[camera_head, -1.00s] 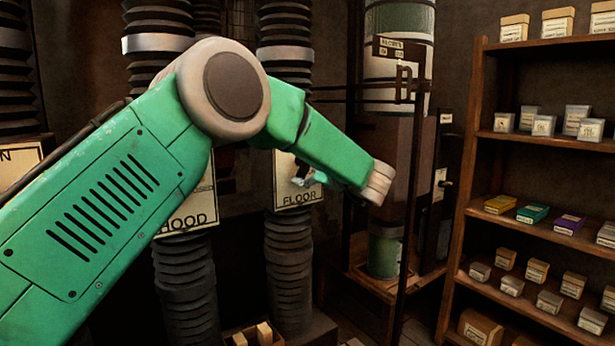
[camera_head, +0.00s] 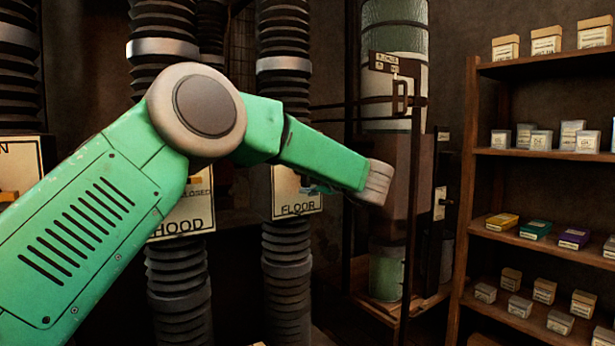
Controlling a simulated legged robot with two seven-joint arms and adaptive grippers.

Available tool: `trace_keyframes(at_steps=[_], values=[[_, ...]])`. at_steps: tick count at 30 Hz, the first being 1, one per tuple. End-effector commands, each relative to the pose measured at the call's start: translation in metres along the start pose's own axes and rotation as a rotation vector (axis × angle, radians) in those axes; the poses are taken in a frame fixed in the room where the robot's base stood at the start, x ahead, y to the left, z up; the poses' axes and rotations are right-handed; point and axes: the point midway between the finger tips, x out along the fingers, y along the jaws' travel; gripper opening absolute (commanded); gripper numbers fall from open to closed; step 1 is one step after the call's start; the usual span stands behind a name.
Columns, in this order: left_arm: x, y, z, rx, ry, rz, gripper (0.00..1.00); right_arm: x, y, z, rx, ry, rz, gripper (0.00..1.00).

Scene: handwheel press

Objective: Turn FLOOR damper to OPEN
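The FLOOR damper is a dark ribbed duct with a pale label plate (camera_head: 297,206) marked FLOOR, in the middle of the head view. My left arm crosses in front of it and hides the upper part of the plate. The damper's handle and its setting cannot be made out. My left gripper is mostly hidden behind my green forearm. Only a small bluish piece shows at the plate, just under the arm, and I cannot tell whether it touches the handle. My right gripper is not in view.
The HOOD duct's plate (camera_head: 184,222) is to the left, partly behind my arm, with the word CLOSED showing. Another plate (camera_head: 20,165) is at the far left edge. A green-and-white cylinder (camera_head: 395,30) stands right of the ducts. A wooden shelf (camera_head: 470,160) with small boxes fills the right.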

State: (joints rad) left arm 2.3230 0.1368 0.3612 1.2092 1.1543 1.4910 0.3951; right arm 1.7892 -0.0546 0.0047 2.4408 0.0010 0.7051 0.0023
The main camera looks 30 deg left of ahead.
Motion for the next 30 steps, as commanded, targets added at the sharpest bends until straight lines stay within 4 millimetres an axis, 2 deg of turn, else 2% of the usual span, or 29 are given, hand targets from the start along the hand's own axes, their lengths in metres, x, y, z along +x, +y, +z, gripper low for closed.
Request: trace_keyframes(at_steps=[1, 11, 12, 13, 23, 26, 30], values=[[0.000, -0.007, -0.001, 0.004, 0.003, -0.011, 0.45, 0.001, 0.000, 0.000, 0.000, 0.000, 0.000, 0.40], [0.000, -0.008, 0.000, 0.004, 0.003, -0.012, 0.45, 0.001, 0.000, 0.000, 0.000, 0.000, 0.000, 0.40], [0.000, -0.008, 0.000, 0.004, 0.002, -0.011, 0.84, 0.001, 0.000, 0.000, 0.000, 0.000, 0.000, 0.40], [0.000, -0.008, 0.000, 0.004, 0.002, -0.011, 0.93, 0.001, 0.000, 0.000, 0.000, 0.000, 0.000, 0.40], [-0.003, -0.003, 0.000, 0.000, 0.000, -0.005, 0.93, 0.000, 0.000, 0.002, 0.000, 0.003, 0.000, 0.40], [-0.013, -0.003, 0.001, -0.001, -0.002, -0.005, 0.93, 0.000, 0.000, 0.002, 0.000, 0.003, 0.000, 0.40], [-0.040, -0.003, 0.001, 0.000, -0.002, -0.005, 0.93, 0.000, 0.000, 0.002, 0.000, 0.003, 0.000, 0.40]])
